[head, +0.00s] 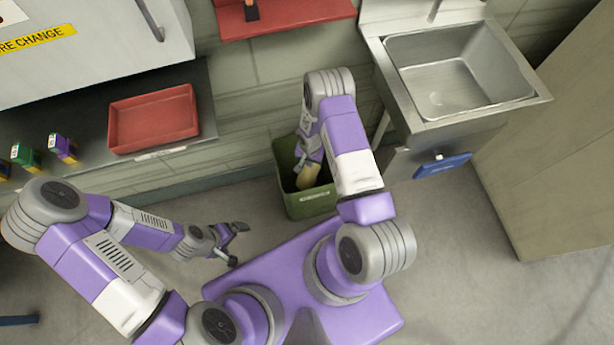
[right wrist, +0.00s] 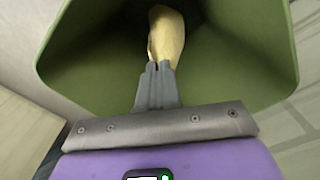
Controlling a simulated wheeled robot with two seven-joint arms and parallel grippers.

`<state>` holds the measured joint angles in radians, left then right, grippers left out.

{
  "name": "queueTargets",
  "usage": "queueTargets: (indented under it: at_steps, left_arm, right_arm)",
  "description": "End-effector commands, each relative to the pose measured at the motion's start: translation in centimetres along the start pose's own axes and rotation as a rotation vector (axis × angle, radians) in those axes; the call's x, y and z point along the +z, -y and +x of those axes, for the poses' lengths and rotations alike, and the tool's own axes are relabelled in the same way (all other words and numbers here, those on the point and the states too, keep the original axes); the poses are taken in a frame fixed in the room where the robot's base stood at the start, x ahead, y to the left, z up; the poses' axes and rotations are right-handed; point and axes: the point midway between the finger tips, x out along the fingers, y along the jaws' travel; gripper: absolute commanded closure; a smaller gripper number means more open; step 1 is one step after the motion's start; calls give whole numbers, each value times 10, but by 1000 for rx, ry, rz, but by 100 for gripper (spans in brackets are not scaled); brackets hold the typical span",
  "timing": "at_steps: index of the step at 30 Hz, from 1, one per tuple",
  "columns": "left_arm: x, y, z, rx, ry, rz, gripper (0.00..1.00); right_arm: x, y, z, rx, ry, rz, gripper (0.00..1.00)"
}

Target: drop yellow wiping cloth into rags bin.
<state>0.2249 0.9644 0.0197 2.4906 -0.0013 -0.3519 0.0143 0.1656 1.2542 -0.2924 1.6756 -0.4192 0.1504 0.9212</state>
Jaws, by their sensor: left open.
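The yellow wiping cloth (head: 308,176) hangs inside the mouth of the green rags bin (head: 312,207), which stands on the floor by the wall. My right gripper (head: 314,160) reaches down over the bin. In the right wrist view its fingertips (right wrist: 158,68) are shut on the near end of the cloth (right wrist: 167,35), and the green bin walls (right wrist: 235,65) surround it. I cannot tell whether the cloth touches the bin's bottom. My left gripper (head: 236,244) is open and empty, low to the left of the bin.
A red tray (head: 153,119) and small boxes (head: 63,148) sit on the counter at left. A red shelf (head: 285,17) is on the wall.

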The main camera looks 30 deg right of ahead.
Motion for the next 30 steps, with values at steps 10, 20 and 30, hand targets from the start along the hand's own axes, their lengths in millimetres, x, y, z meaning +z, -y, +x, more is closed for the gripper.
queueTargets:
  at_steps: [10,20,30]
  left_arm:
    - [0,0,0,0,0,0,0]
    - [0,0,1,0,0,0,0]
    - [0,0,1,0,0,0,0]
  right_arm:
    - [0,0,1,0,-1,0,85]
    - [0,0,1,0,-1,0,66]
    - [0,0,1,0,-1,0,36]
